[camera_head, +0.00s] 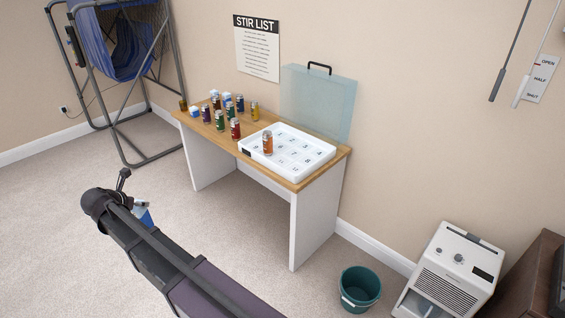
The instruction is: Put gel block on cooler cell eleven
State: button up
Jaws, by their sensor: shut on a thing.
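The cooler (315,168) is a white tray with numbered cells on the right of the wooden table, its clear bluish lid (318,103) standing open behind it. An orange can (268,145) stands at its left side. Cell eleven seems to lie in the front row and looks bare, but the digits are too small to be sure. My arm reaches in from the bottom, and its end is left of the table, well away from the cooler. A blue and white gel block (143,214) shows partly beside my arm, held by my gripper; the fingers are mostly hidden behind the arm.
Several coloured cans (235,128) and small blue-white blocks (226,112) crowd the left of the table (187,119). A teal bin (360,289) and a white appliance (453,262) stand at right. A metal-framed game (125,90) is at back left. Carpet before the table is clear.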

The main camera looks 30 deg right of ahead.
aim_at(281, 161)
jog(key=z, duration=1.25)
jog(key=i, duration=1)
